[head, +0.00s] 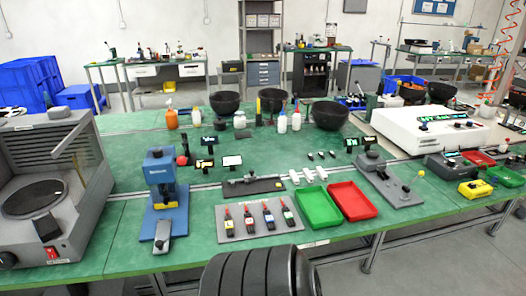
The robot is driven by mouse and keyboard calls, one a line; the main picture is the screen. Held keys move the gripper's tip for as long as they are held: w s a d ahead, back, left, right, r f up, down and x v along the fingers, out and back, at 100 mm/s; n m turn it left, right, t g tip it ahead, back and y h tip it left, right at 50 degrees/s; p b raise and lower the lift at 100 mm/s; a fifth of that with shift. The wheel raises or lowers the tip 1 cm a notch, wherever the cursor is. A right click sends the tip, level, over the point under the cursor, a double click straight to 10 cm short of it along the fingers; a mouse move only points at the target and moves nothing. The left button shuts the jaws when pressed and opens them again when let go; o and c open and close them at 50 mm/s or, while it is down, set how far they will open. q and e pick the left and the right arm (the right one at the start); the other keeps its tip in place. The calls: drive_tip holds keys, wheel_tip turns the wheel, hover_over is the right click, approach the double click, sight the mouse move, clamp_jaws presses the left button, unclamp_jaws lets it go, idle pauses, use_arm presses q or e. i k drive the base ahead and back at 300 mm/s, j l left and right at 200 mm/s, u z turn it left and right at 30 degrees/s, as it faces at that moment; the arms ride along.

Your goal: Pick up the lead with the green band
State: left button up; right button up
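A light grey board (240,235) lies near the front edge of the green bench. Several small dark leads with red tips stand in a row on it, each with a coloured patch. The leftmost lead (228,224) has a yellow-green patch. The second lead (248,217) looks red and the third lead (269,216) looks blue. The rightmost lead (288,215) has a yellowish or greenish patch. The patches are too small to tell surely which band is green. Neither of my grippers is in view.
A green tray (320,207) and a red tray (352,202) lie right of the board. A blue press (160,185) stands left of it. A grey machine (45,190) fills the left end. Black bowls (225,102) stand at the back. Bench in front of the board is clear.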

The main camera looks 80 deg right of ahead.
sight(288, 216)
drive_tip(key=z, duration=2.65)
